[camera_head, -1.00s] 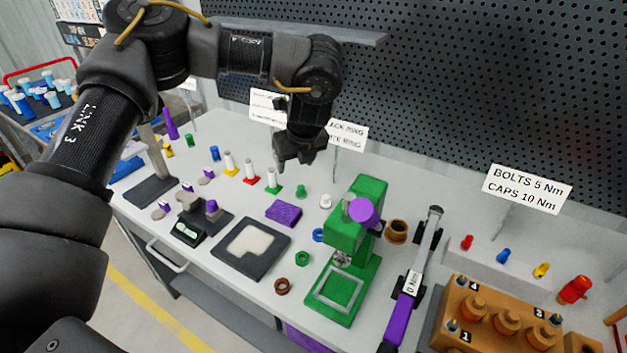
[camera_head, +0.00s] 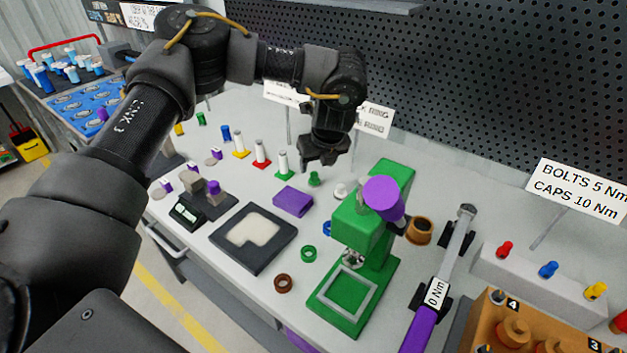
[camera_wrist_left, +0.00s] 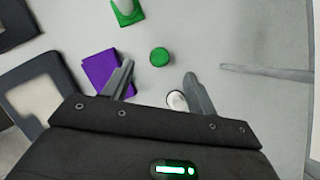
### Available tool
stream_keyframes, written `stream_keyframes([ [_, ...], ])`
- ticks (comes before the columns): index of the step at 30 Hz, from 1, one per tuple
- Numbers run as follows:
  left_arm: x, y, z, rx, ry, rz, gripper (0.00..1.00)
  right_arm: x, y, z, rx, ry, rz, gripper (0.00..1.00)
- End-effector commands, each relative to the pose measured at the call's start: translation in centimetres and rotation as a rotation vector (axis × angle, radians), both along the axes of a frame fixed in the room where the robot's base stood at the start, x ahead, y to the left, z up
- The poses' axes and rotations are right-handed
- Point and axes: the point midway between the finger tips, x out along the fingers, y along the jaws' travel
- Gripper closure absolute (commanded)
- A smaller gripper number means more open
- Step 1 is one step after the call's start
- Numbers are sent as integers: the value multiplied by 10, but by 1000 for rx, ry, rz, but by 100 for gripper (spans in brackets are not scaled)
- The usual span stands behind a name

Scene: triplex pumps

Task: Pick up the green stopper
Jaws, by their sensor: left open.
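A small green stopper (camera_head: 314,179) stands on the grey workbench, just below my left gripper in the head view. In the left wrist view the round green stopper (camera_wrist_left: 160,57) lies just beyond the fingertips, roughly centred between them. My left gripper (camera_head: 323,158) points down above the bench, open and empty, its fingers (camera_wrist_left: 159,72) apart on either side of the stopper's line. I cannot tell the exact height. Another small green piece (camera_head: 201,118) stands far left at the back. My right gripper is not in view.
A purple block (camera_head: 293,201) and a white piece (camera_head: 341,190) sit close beside the stopper. A white cylinder on a green base (camera_head: 283,165) stands to its left. The green press (camera_head: 358,232) with a purple knob is at right. The pegboard wall (camera_head: 480,90) rises behind.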

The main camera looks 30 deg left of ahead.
Motion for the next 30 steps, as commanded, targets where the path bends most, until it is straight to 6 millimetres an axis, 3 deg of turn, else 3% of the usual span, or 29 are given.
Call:
stream_keyframes([
  [11,6,8,-19,2,0,2,42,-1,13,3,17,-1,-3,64],
  [21,18,21,-58,1,-1,2,42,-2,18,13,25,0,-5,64],
  [30,19,22,-62,1,-2,1,45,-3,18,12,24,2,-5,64],
])
